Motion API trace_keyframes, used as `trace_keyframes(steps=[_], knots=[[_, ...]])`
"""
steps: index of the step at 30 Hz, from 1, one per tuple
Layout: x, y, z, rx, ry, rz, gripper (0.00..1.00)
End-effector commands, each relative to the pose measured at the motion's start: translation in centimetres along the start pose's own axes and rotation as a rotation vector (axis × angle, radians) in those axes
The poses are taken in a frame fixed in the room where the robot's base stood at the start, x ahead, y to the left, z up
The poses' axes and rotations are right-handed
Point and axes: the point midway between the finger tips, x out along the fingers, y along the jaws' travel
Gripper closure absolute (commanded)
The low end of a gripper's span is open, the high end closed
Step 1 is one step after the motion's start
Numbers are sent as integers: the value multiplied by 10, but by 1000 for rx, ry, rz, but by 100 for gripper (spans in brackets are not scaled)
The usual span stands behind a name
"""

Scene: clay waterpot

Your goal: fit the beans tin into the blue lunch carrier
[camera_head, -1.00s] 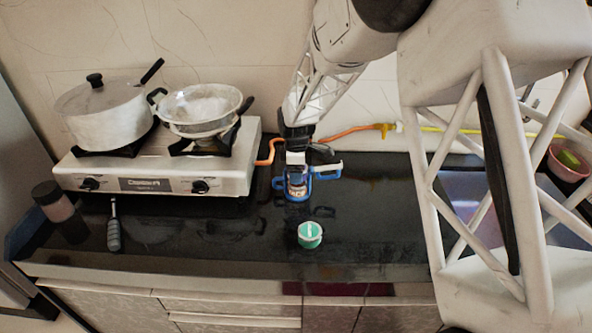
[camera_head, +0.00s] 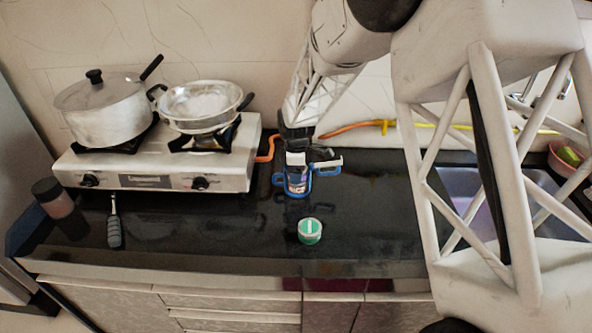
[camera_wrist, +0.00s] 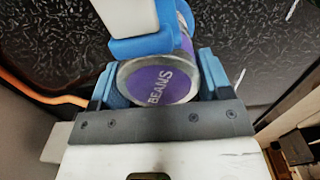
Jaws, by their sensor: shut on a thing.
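The beans tin has a purple end marked BEANS (camera_wrist: 158,86) in the wrist view. In the head view its side (camera_head: 297,182) shows small and dark below my gripper. My gripper (camera_wrist: 160,82) is shut on the tin, with a blue finger on each side. The blue lunch carrier (camera_wrist: 143,44) has a blue band and a white bar that cross over the tin's end, hiding part of it. In the head view the carrier's blue and white parts (camera_head: 327,167) surround the tin closely. I cannot tell how deep the tin sits in it.
A stove (camera_head: 150,178) with a lidded pot and a pan stands to the left. A small green-topped tub (camera_head: 310,231) sits in front on the black counter (camera_head: 230,240). An orange hose (camera_head: 350,128) runs behind.

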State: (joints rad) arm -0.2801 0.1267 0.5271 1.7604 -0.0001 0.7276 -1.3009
Motion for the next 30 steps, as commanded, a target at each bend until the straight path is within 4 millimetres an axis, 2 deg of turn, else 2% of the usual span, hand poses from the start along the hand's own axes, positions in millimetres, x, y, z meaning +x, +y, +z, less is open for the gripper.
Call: trace_keyframes(steps=[7,8,12,13,30], knots=[[0,0,0,0,0,1,59],[0,0,0,0,0,1,24],[0,0,0,0,0,0,3],[0,0,0,0,0,0,0],[0,0,0,0,0,0,0]])
